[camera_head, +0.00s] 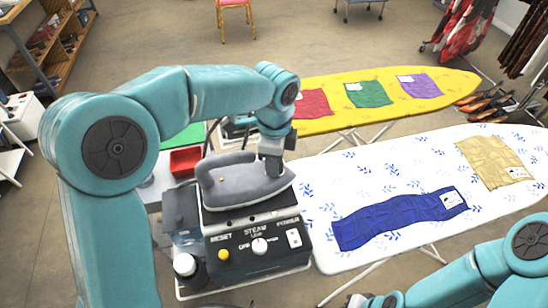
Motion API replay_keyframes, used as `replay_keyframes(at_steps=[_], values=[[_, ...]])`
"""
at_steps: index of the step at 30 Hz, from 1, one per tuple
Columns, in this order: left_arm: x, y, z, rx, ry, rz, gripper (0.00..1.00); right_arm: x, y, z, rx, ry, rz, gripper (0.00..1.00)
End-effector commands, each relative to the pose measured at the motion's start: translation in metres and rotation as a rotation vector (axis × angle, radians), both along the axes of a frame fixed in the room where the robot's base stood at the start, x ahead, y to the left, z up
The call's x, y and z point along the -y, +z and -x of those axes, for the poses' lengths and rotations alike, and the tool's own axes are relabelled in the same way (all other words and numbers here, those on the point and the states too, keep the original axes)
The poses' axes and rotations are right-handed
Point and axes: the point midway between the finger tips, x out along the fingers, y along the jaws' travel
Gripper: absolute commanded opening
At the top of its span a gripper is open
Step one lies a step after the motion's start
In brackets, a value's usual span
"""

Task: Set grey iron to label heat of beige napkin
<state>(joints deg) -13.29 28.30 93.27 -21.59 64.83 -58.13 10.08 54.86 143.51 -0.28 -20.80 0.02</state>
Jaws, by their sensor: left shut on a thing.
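The grey iron (238,186) rests on top of a black steam station (262,250) in the middle of the view. My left gripper (272,165) reaches down from above and is shut at the right end of the iron, at its top. The exact part between the fingers is hidden. The beige napkin (485,160) lies flat on the white board (390,170) at the right. A small white label (517,173) shows at its corner, too small to read. My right gripper (358,300) is only partly in view at the bottom edge, and its opening cannot be made out.
A blue cloth (395,217) lies on the white board. A yellow board (440,88) behind holds red, green and purple cloths. A red tray (186,160) stands left of the iron. Shelves (55,55) are at far left, clothes racks at far right. Open floor lies behind.

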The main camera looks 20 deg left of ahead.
Motion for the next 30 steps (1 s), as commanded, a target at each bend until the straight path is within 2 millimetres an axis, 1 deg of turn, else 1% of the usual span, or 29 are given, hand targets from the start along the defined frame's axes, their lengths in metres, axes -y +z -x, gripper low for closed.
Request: replay_keyframes(at_steps=[6,12,18,30], values=[[-0.0001,-0.0017,0.0014,-0.007,-0.141,-0.001,0.02,0.0000,0.0009,0.0000,0.000,0.000,0.000,0.00],[-0.0004,-0.0016,0.0014,-0.007,-0.225,-0.002,0.02,0.0000,0.0011,0.0000,0.000,0.000,0.000,0.00],[-0.0007,-0.0014,0.0013,-0.006,-0.263,-0.002,0.02,0.0000,0.0012,0.0000,0.000,0.000,0.000,0.00],[-0.0010,-0.0009,0.0008,-0.005,-0.271,-0.002,0.02,0.0000,0.0013,0.0000,0.000,0.000,0.000,0.00]])
